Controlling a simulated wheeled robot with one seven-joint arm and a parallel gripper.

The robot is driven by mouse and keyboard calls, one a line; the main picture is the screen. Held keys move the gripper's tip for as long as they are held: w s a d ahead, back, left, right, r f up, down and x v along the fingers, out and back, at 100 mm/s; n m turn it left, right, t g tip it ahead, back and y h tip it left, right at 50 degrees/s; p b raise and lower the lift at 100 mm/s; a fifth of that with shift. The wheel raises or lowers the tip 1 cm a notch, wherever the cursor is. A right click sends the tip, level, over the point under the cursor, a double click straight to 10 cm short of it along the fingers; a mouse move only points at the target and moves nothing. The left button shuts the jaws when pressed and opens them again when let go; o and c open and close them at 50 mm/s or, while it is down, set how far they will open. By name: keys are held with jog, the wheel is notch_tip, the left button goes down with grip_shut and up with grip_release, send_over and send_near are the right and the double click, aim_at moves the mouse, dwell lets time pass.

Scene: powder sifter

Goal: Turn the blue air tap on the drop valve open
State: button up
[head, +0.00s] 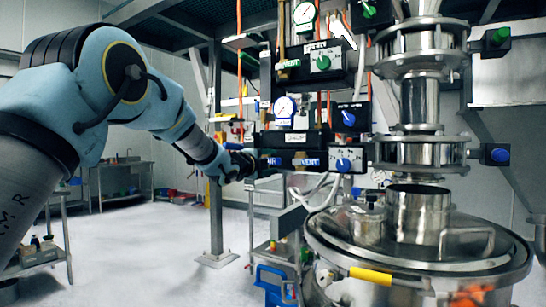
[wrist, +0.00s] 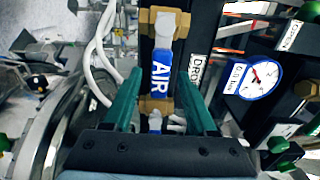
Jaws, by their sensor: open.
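The blue air tap (wrist: 160,72), marked AIR, sits on a brass body against a black valve block in the wrist view. The black block beside it carries a partly seen label (wrist: 196,68) starting "DRO". My gripper (wrist: 160,80) is open, with one green finger on each side of the blue tap. Whether either finger touches it I cannot tell. In the head view my gripper (head: 246,162) is at the left end of the lower valve block, by the partly covered blue AIR tap (head: 270,161). A blue VENT tap (head: 309,162) is just to its right.
A pressure gauge (wrist: 262,76) and more black blocks stand close on the right in the wrist view. White hoses (wrist: 100,55) run on the left. In the head view, a steel sifter vessel (head: 420,250) stands at right; open floor (head: 150,240) lies left.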

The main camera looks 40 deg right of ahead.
jog(key=shift+x, duration=0.8)
jog(key=shift+c, duration=0.2)
grip_shut()
dwell(0.8)
